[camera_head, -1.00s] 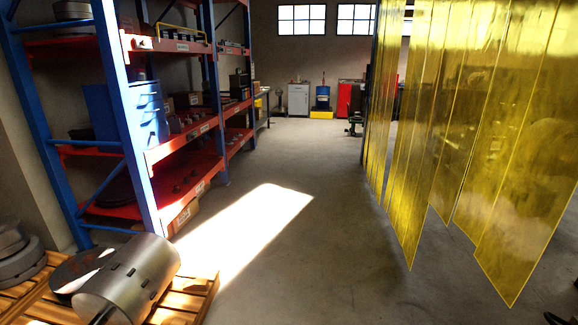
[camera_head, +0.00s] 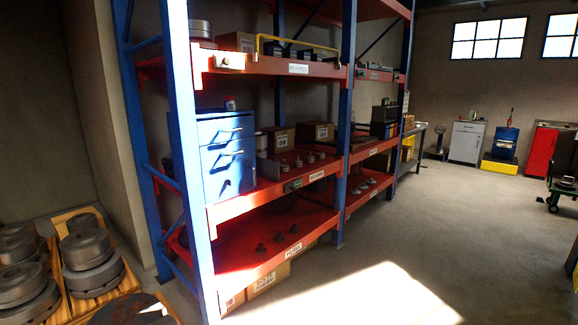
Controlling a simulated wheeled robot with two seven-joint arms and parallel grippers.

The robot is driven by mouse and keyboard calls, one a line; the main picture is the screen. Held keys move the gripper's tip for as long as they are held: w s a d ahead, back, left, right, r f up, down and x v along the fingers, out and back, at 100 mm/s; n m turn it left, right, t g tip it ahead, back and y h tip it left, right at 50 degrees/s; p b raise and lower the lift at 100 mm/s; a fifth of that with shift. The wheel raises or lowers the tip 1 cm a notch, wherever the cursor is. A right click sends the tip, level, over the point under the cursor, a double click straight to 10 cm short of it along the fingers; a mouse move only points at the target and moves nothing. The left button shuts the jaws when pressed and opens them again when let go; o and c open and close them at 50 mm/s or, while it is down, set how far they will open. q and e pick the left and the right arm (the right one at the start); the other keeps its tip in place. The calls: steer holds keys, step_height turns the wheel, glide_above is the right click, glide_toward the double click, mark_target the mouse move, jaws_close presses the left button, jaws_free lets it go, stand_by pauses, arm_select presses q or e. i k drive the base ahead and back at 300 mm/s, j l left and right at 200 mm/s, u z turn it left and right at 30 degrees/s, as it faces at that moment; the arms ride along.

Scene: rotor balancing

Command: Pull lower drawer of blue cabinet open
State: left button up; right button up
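A blue cabinet (camera_head: 222,178) stands on the middle red shelf of the rack at the left. It has a stack of drawers facing right, with metal bar handles. One handle (camera_head: 229,133) is near the top and another (camera_head: 230,154) is just below it. The lowest part of the front is partly in shadow. All drawers look shut. The blue rack post (camera_head: 187,160) hides the cabinet's left side. Neither of my grippers is in view.
The blue and red rack (camera_head: 282,185) carries boxes and small metal parts. Pallets with stacked metal discs (camera_head: 88,262) stand at the lower left, close to the rack. The concrete floor (camera_head: 440,225) to the right of the rack is clear, with a sunlit patch.

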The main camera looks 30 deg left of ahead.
mark_target(213, 154)
steer(key=i+u, duration=0.2)
steer(key=i, duration=0.5)
steer(key=i+l+u, duration=0.2)
steer(key=i, duration=0.5)
